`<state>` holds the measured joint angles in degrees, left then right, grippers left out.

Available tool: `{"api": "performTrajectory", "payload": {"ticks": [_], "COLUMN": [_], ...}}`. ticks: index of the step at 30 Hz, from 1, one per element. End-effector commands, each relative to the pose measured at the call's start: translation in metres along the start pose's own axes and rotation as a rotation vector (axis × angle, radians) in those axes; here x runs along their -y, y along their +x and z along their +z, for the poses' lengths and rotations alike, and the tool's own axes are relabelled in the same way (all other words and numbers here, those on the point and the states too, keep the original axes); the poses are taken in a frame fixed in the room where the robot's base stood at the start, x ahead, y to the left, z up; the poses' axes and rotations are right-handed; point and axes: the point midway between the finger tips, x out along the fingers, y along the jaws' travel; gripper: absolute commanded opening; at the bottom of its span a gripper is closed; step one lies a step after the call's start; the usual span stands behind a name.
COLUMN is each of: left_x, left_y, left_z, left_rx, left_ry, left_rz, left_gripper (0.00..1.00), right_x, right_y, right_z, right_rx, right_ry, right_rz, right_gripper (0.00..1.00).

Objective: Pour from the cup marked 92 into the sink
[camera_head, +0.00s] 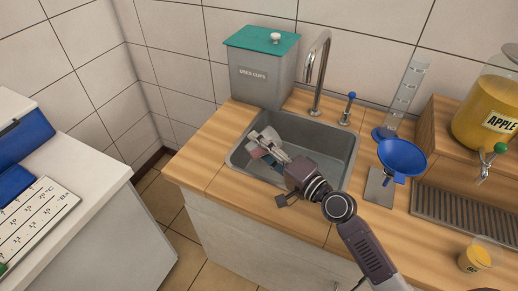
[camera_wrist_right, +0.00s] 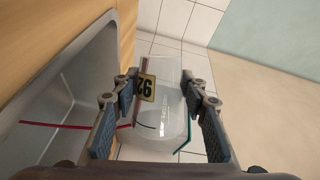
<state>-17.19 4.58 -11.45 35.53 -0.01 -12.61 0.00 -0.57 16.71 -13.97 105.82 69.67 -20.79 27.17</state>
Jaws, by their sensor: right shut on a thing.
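The clear cup marked 92 (camera_wrist_right: 172,112) is between the fingers of my right gripper (camera_wrist_right: 162,92), which is shut on it. Its yellow label with the number (camera_wrist_right: 147,87) reads sideways in the wrist view, and I see no coloured liquid inside. In the head view my right gripper (camera_head: 265,144) is over the left part of the grey sink (camera_head: 340,152). The cup is hard to make out there, mostly hidden by the fingers. The sink wall also shows at the left of the wrist view (camera_wrist_right: 75,75). My left gripper is not in view.
A grey used-cups bin (camera_head: 262,85) with a teal lid stands behind the sink, left of the tap (camera_head: 319,70). On the right are a blue funnel (camera_head: 402,156), a measuring cylinder (camera_head: 407,90), an apple dispenser (camera_head: 490,115) and a small yellow cup (camera_head: 474,259).

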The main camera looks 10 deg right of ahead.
Motion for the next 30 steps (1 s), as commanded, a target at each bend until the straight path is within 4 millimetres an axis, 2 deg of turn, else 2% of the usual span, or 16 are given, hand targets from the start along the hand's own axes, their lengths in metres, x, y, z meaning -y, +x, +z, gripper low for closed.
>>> {"api": "performTrajectory", "payload": {"ticks": [30], "left_x": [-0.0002], "left_y": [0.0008], "left_z": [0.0], "left_rx": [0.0], "left_ry": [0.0], "left_rz": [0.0], "left_gripper": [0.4], "right_x": [0.0046], "right_y": [-0.0007], "right_z": [-0.0035], "right_rx": [0.001], "right_ry": [0.094], "right_rz": [-0.014], "right_gripper": [0.14]}}
